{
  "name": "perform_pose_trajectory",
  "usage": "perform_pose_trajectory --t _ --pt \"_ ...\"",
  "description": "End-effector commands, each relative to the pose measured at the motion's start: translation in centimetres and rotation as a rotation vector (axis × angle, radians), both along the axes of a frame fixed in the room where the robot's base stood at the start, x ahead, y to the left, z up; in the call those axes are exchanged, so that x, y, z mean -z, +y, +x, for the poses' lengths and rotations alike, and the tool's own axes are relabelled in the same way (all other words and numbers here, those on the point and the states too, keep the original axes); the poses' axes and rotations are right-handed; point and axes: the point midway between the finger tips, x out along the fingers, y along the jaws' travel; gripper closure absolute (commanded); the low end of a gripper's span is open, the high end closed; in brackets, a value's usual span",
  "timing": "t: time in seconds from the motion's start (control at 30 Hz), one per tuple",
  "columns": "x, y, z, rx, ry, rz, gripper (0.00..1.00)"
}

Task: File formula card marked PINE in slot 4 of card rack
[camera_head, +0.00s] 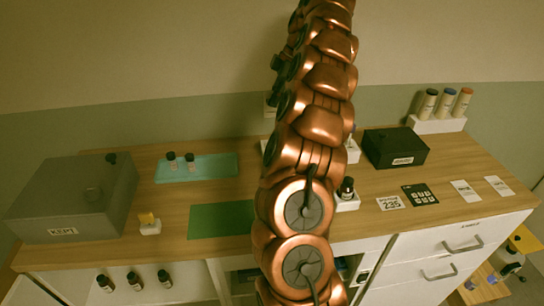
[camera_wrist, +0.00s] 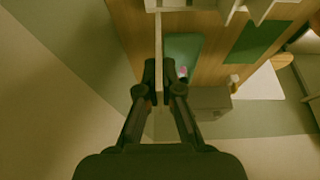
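In the wrist view my gripper (camera_wrist: 159,78) has its two dark fingers close together. A thin pale strip (camera_wrist: 158,35) runs between the fingers and out past their tips; it looks like a card seen edge-on, its face and any word hidden. White structures with upright panels (camera_wrist: 262,10) at the top of the wrist view may be the card rack; no slot numbers can be read. In the head view my arm covers the middle of the counter and my gripper is not visible. Two white cards (camera_head: 466,190) (camera_head: 499,186) lie flat at the right; their print is unreadable.
A black box (camera_head: 395,147), a "235" card (camera_head: 390,203) and a black card (camera_head: 420,195) are right of my arm.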

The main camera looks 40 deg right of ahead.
Motion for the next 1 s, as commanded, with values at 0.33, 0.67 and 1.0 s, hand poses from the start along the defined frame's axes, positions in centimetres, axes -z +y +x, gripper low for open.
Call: perform_pose_trajectory --t 0.33,0.67,1.0 --pt "2.9 0.2 0.1 -0.004 0.000 0.000 1.00" --pt "5.4 0.3 0.1 -0.004 0.003 0.004 1.00" --pt "8.6 0.2 0.1 -0.004 0.002 0.003 1.00"
